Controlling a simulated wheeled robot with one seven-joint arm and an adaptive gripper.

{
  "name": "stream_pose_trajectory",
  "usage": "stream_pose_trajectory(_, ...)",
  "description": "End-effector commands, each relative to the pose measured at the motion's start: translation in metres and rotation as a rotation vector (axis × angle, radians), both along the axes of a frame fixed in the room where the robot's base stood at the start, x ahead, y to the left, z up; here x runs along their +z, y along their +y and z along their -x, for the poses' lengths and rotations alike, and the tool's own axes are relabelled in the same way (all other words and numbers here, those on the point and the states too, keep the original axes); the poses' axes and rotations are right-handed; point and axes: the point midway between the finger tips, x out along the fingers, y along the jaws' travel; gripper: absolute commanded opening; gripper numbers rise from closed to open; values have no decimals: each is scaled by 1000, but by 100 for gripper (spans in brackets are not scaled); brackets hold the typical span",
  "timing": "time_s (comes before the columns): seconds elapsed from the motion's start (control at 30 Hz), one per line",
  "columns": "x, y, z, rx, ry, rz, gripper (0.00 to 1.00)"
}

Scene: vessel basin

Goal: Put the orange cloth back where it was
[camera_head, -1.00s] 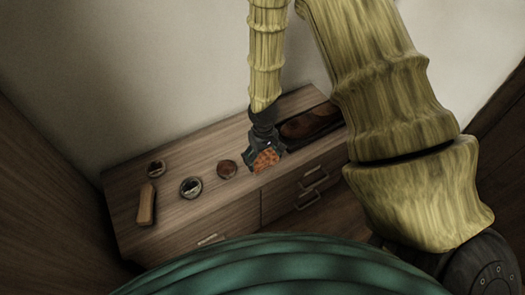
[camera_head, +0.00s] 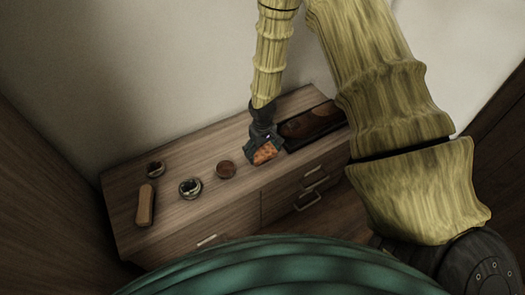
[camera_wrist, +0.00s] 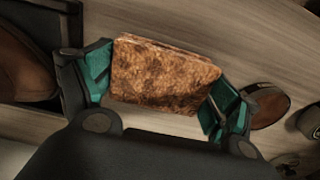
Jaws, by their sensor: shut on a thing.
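The orange cloth (camera_head: 264,154) is a folded, mottled orange-brown block in my gripper. In the wrist view the cloth (camera_wrist: 162,75) sits between the two green-padded fingers, which touch its left and right ends. My gripper (camera_head: 263,150) is shut on it over the dresser top, between a small round brown dish and a dark tray. My gripper also shows in the wrist view (camera_wrist: 158,88). I cannot tell whether the cloth touches the wood.
The dresser top (camera_head: 205,160) holds a dark tray (camera_head: 289,147) with a brown item (camera_head: 311,122) at right. A brown round dish (camera_head: 225,169), two small dark-filled bowls (camera_head: 190,188) (camera_head: 155,169) and a tan block (camera_head: 146,205) stand left. Bare wood lies behind the dishes.

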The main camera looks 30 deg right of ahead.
Motion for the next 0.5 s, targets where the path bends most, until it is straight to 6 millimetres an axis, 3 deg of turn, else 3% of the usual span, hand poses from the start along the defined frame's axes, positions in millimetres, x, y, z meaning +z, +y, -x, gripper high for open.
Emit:
stream_pose_trajectory(0.17,-2,0,0,1,1,0,66)
stream_pose_trajectory(0.2,-3,0,0,1,1,0,90)
stream_pose_trajectory(0.27,-2,0,0,1,0,0,100)
stream_pose_trajectory(0.5,-2,0,0,1,0,0,100)
